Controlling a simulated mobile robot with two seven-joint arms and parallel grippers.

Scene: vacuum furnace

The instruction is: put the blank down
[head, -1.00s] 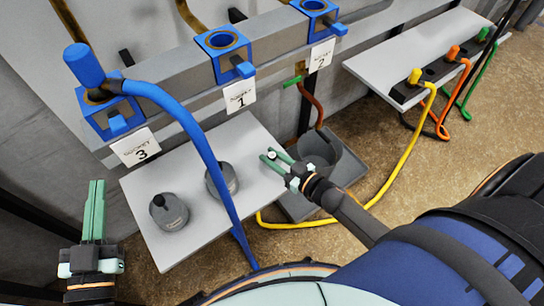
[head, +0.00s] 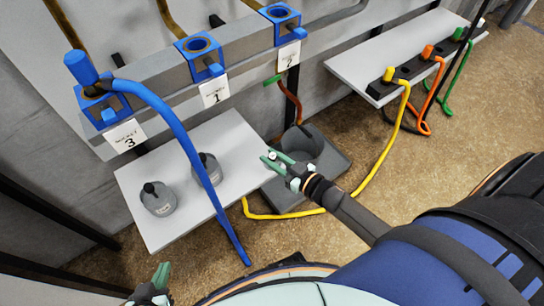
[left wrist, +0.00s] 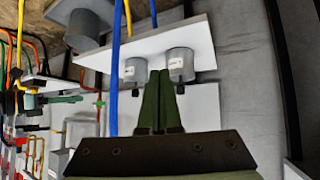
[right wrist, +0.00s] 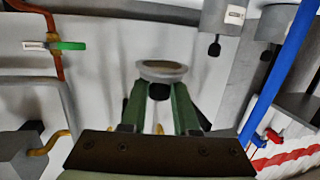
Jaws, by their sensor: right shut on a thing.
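My right gripper (head: 272,159) is shut on the blank (right wrist: 163,72), a small round piece with a pale rim and a dark knob between the fingertips. In the head view it is in front of the right end of the white shelf (head: 222,135). The blank appears held clear of any surface, though its height is hard to tell. Two grey canisters with dark knobs stand on the shelf: one at the left (head: 158,199) and one partly behind the blue hose (head: 208,168). My left gripper (head: 160,273) is low at the bottom edge; its fingers are together and empty in the left wrist view (left wrist: 156,90).
A grey bucket (head: 302,143) stands on a grey tray (head: 333,172) right of the shelf. A blue hose (head: 198,165) hangs in front of the shelf from socket 3. A yellow hose (head: 375,170) runs over the floor. The shelf's middle right is clear.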

